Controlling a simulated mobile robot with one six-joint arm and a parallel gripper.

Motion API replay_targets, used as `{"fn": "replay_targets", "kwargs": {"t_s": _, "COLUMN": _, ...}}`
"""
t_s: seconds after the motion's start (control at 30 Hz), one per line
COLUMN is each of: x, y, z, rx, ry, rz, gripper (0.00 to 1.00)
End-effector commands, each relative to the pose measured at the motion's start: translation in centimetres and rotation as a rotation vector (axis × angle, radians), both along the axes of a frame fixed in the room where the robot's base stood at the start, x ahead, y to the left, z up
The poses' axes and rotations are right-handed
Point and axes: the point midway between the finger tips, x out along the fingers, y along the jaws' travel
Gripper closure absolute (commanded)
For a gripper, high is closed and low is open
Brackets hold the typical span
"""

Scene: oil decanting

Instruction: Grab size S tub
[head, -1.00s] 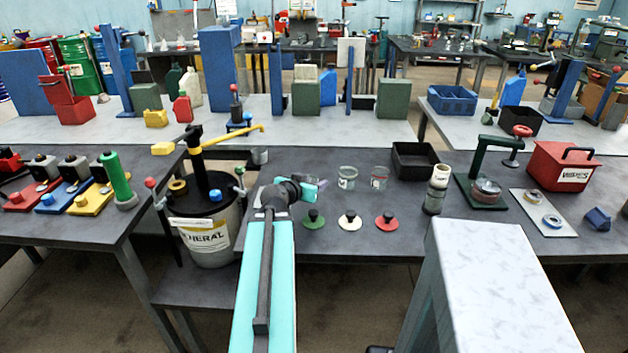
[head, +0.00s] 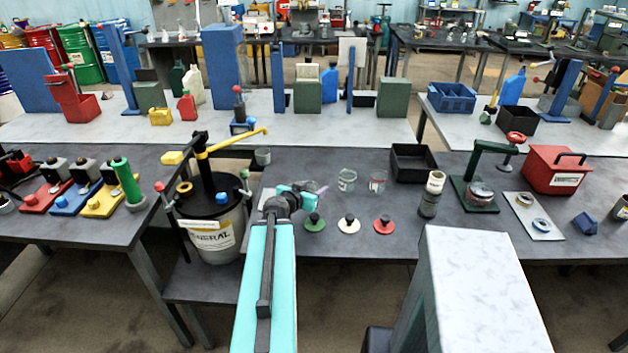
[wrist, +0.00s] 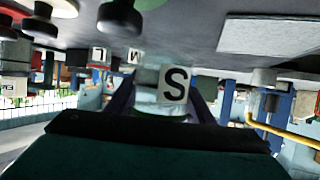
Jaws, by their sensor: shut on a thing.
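The size S tub (wrist: 174,84) is a clear, pale tub with a black S on a white label. In the wrist view, whose picture is upside down, it sits between the two fingers of my gripper (wrist: 163,98), which are shut on it. In the head view my gripper (head: 304,196) is over the near dark table, left of the other tubs; the S tub cannot be made out clearly there. Two clear tubs, M (head: 347,181) and L (head: 378,182), stand on that table, and their labels M (wrist: 134,55) and L (wrist: 98,55) show in the wrist view.
Green (head: 314,223), white (head: 349,224) and red (head: 384,225) lids with black knobs lie in front of the tubs. A black bin (head: 413,164) and a cylinder (head: 431,196) stand to the right.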

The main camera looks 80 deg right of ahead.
Motion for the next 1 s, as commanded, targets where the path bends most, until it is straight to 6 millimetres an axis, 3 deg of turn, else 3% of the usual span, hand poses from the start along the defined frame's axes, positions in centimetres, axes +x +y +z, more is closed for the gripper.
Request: {"fn": "replay_targets", "kwargs": {"t_s": 1.0, "x": 0.29, "y": 0.76, "z": -0.02, "rx": 0.004, "ry": -0.001, "rz": 0.008, "gripper": 0.75}}
